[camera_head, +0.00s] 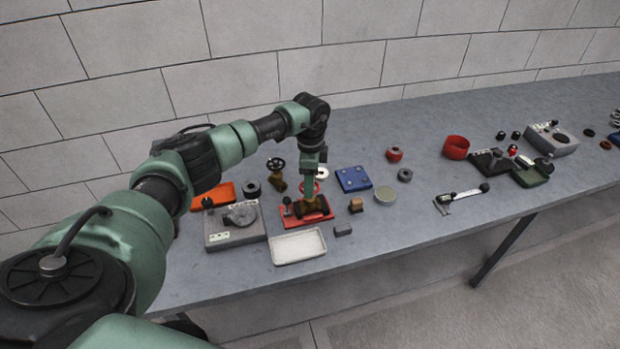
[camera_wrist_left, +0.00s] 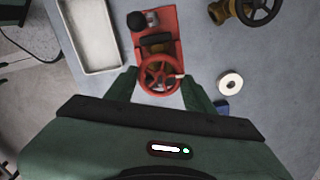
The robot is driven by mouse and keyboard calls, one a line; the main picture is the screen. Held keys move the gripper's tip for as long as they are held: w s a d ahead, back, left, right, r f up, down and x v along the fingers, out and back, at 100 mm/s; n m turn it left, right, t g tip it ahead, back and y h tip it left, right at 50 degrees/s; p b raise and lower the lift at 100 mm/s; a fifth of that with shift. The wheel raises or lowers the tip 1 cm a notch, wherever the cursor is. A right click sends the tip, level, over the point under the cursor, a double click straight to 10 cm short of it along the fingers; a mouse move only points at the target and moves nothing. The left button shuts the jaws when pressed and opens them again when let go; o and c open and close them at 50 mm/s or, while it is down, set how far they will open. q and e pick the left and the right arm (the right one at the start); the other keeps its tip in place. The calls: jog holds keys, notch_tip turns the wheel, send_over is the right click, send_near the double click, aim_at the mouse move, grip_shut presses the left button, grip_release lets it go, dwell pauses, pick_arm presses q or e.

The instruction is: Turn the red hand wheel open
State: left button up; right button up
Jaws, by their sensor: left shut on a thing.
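The red hand wheel (camera_wrist_left: 160,73) sits on a brass valve on a red base plate (camera_wrist_left: 168,20), seen in the left wrist view. A small pale mark shows on the wheel's right side. My left gripper (camera_wrist_left: 160,78) has one finger on each side of the wheel and is shut on it. In the head view my left gripper (camera_head: 309,185) points down over the red base plate (camera_head: 318,216) and hides most of the wheel. My right gripper is in neither view.
A valve with a black hand wheel (camera_head: 276,165) stands behind. A pale tray (camera_head: 300,261) lies in front, a grey boxed device (camera_head: 233,237) to the left, a blue plate (camera_head: 354,179) to the right. Open table (camera_head: 400,225) lies farther right.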

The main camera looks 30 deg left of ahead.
pick_arm(q)
jog(key=shift+n, duration=0.3)
jog(key=o, duration=1.4)
jog(key=shift+c, duration=0.2)
jog(key=shift+r, duration=0.15)
notch_tip(320, 180, up, 8)
jog(key=shift+f+b, duration=0.25)
jog(key=shift+b, duration=0.7)
